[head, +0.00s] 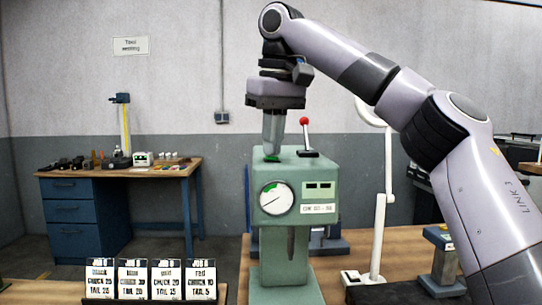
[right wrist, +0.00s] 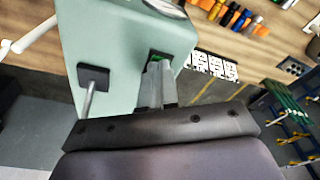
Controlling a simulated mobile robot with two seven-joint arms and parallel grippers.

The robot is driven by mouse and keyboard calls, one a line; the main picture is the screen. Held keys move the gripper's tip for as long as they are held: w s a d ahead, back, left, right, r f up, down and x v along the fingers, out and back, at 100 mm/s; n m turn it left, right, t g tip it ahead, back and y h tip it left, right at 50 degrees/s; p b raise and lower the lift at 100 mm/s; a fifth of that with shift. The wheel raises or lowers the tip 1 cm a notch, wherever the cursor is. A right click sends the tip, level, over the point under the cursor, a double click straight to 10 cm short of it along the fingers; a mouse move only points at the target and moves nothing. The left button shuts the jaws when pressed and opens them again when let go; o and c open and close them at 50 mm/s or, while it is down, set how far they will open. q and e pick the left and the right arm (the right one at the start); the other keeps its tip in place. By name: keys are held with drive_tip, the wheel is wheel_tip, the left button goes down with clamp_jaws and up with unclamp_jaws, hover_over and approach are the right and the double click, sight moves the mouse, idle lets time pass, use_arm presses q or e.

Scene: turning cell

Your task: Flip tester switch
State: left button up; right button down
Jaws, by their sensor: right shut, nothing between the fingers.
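The pale green tester (head: 288,190) stands on the wooden bench, with a dial, a small display and a label on its front. Its green switch (head: 272,158) is on top at the left, and a lever with a red ball (head: 305,135) stands to the right of it. My right gripper (head: 272,152) points straight down with its fingers shut and empty, tips at the switch. In the right wrist view the fingers (right wrist: 157,84) end at the dark switch plate and partly hide the green switch (right wrist: 156,58). I cannot tell whether they touch it. My left gripper is out of view.
Job cards (head: 150,279) stand in a row at the front left of the tester. A white lamp stand (head: 379,230) rises to its right, near my right arm. A blue desk (head: 85,210) with tools is at the back left.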

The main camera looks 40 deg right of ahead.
wheel_tip(320, 180, up, 3)
drive_tip(key=p, duration=0.3)
drive_tip(key=shift+f, duration=0.15)
wheel_tip(320, 180, up, 4)
drive_tip(key=shift+r, duration=0.15)
idle(0.4)
idle(0.5)
